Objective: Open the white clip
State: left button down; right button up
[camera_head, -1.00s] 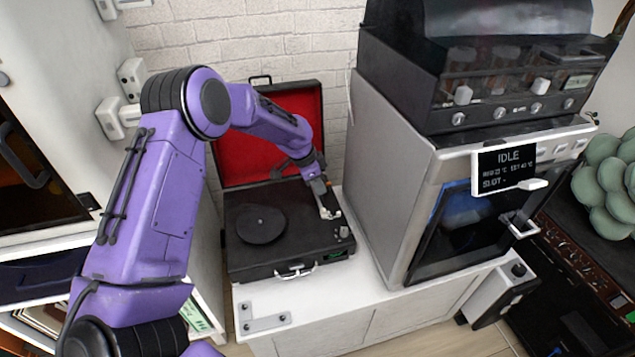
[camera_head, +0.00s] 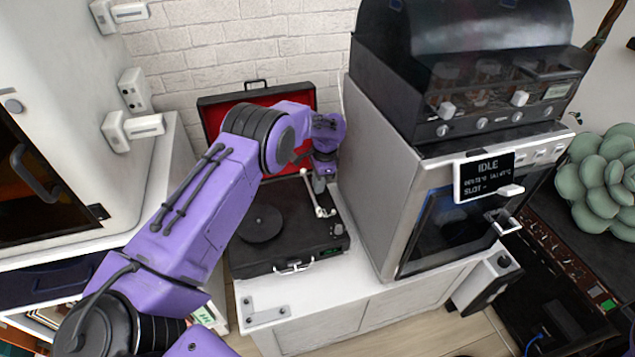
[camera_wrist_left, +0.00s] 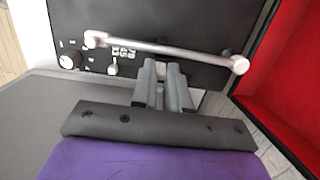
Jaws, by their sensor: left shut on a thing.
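A black turntable (camera_head: 245,262) in a red-lined case stands on the white cabinet. Its silver tonearm (camera_head: 311,192) lies along the right side of the deck, and it crosses the top of the left wrist view (camera_wrist_left: 170,48). My left gripper (camera_head: 320,186) comes down from above beside the tonearm. In the wrist view its fingers (camera_wrist_left: 163,72) are close together just below the tonearm rod. A small pale piece (camera_wrist_left: 197,97), apparently the white clip, shows beside and behind the fingers and is mostly hidden by them. My right gripper is not in view.
The open red lid (camera_head: 215,118) stands behind the deck. A grey oven-like machine (camera_head: 385,180) with an IDLE display (camera_head: 485,178) rises close on the right. A white cabinet door (camera_head: 60,120) is on the left.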

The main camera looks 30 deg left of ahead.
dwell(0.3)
pick_arm(q)
jog(key=c, duration=1.1)
grip_release()
jog(key=shift+r, duration=0.15)
jog(key=r, duration=0.7)
jog(key=w+d+r, duration=0.1)
jog(key=r, duration=0.2)
jog(key=shift+w+r, duration=0.1)
jog(key=shift+r, duration=0.05)
